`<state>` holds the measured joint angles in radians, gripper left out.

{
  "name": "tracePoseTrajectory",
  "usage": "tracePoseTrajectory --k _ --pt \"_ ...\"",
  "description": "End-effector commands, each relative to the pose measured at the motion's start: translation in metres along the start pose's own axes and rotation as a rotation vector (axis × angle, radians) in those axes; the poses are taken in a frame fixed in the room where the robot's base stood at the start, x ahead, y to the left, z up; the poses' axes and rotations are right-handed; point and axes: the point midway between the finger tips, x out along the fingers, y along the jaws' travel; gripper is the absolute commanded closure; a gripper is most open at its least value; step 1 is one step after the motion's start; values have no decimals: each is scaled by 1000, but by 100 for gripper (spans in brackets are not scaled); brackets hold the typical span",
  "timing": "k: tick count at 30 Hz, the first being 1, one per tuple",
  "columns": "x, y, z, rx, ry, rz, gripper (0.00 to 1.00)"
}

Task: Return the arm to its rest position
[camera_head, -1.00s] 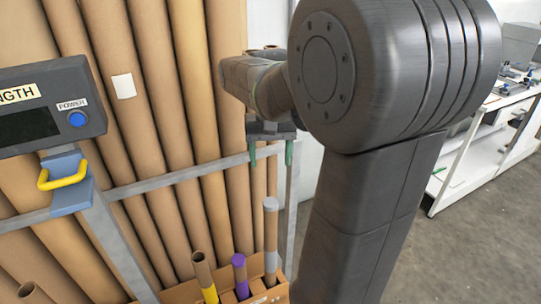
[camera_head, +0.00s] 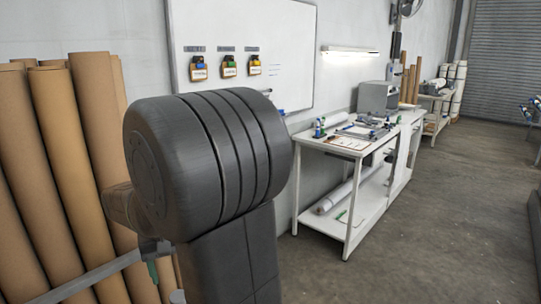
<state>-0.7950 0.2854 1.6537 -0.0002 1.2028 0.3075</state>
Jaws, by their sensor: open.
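My arm (camera_head: 205,165) stands large and dark grey at the left of the view, its thick round joint in front. My gripper (camera_head: 155,270) is mostly hidden behind this joint and upper link. One green finger shows below a small grey part of the wrist and points down, close to the grey rail at the lower left. The other finger is hidden. The gripper is open, and I see nothing held in it.
Tall brown cardboard tubes (camera_head: 62,160) lean at the left behind a grey rail (camera_head: 95,277). A white workbench (camera_head: 345,150) with tools stands right of my arm. A whiteboard (camera_head: 290,45) hangs on the wall.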

Motion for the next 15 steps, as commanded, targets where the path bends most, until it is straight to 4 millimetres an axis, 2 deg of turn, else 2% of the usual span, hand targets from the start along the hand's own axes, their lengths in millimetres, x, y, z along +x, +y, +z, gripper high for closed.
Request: tracePoseTrajectory --k 6,12,15 --pt "44 0 1 0 -5 1 37" --pt "70 0 0 0 -2 1 37" --pt "77 0 0 0 -1 0 37"
